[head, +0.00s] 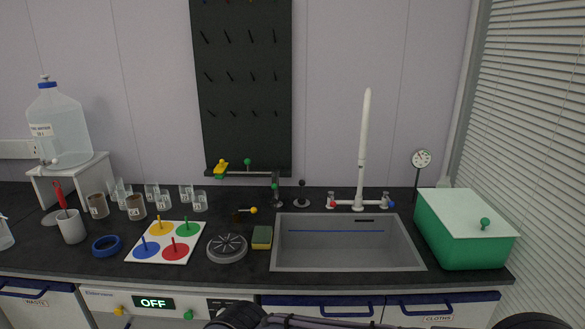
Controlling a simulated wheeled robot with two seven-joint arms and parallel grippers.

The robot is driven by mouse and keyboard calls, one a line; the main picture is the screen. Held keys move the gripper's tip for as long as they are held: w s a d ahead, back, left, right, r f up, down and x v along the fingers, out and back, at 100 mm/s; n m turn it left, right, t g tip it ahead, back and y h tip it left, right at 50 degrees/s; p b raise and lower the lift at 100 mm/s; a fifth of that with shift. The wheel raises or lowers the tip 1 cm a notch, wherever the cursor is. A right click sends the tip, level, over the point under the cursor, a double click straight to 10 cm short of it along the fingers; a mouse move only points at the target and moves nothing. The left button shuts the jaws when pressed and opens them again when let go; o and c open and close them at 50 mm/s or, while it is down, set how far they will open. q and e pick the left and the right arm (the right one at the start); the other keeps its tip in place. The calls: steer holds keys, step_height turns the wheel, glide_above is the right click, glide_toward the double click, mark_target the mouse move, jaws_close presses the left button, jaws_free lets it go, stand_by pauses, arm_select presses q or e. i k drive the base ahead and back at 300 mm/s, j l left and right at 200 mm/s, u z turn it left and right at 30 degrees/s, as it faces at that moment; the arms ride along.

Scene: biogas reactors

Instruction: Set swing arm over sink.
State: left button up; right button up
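The swing arm (247,172) is a thin grey horizontal bar at the back of the counter, just below the black pegboard. It runs left from a dark upright post (276,192) at the back left of the sink. A green knob (247,161) stands on the bar, and a yellow piece (221,168) sits at its left end. The bar lies left of the sink, not over it. The sink (348,260) is a grey rectangular basin, empty apart from a blue line on its back wall. Dark parts of my arms show at the bottom edge; neither gripper is visible.
A tall white tap (364,150) with red and blue handles stands behind the sink. A green box (465,230) is at its right. A sponge (262,237), a grey drain-like disc (227,248) and a yellow-knobbed lever (247,211) lie left. Beakers (152,193) stand farther left.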

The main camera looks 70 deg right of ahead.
mark_target(274, 173)
steer(key=z, duration=1.95)
steer(key=i+l, duration=0.15)
steer(key=i, duration=0.35)
steer(key=i+l, duration=0.15)
steer(key=i, duration=0.4)
steer(key=u, duration=1.2)
